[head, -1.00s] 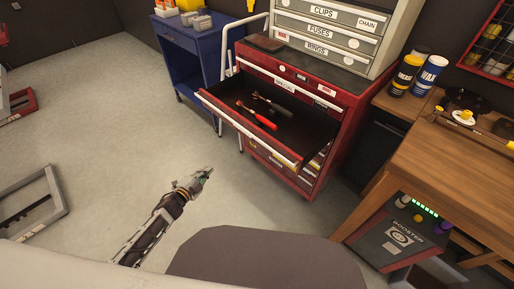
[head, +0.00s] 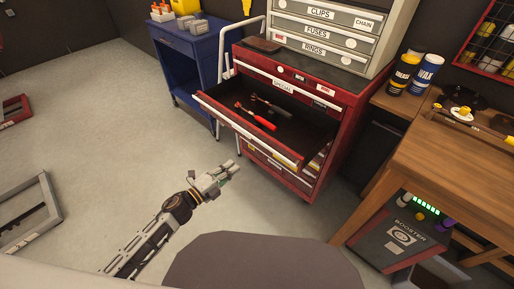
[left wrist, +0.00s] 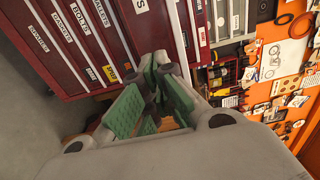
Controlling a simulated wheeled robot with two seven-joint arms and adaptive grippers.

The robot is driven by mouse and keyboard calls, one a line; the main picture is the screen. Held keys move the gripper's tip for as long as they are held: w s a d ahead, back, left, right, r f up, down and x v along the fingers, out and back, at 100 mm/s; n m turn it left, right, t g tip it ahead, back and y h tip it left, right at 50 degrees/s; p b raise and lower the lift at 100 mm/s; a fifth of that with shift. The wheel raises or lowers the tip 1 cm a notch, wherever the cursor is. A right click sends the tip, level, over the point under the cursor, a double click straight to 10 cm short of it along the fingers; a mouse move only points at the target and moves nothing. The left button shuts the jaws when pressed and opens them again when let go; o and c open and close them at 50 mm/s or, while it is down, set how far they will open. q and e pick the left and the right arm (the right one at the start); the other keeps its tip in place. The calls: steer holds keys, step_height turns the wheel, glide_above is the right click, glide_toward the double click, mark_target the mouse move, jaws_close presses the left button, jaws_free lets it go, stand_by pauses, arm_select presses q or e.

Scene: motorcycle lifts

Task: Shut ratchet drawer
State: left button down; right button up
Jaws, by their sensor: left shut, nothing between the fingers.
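The open ratchet drawer (head: 222,114) sticks out from the red tool cabinet (head: 349,105). Two ratchets with red and dark handles (head: 262,119) lie inside it. My left gripper (head: 232,168) is below and in front of the drawer's front edge, apart from it, with its fingers shut and empty. In the left wrist view the green-padded fingers (left wrist: 155,100) point toward the red cabinet's labelled drawers (left wrist: 75,40). My right gripper is not in view.
A blue cart (head: 187,50) stands left of the cabinet. A wooden workbench (head: 450,165) is at the right, with a booster unit (head: 402,238) below it. A grey frame (head: 52,192) lies on the floor at the left. The floor before the drawer is clear.

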arm_select(q)
glide_toward(257, 147)
steer(key=shift+d+r, duration=2)
steer(key=shift+r, duration=0.25)
steer(key=shift+x, duration=2.3)
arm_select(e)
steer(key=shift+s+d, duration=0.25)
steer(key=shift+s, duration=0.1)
arm_select(q)
steer(key=shift+w+a, duration=0.1)
steer(key=shift+w, duration=0.1)
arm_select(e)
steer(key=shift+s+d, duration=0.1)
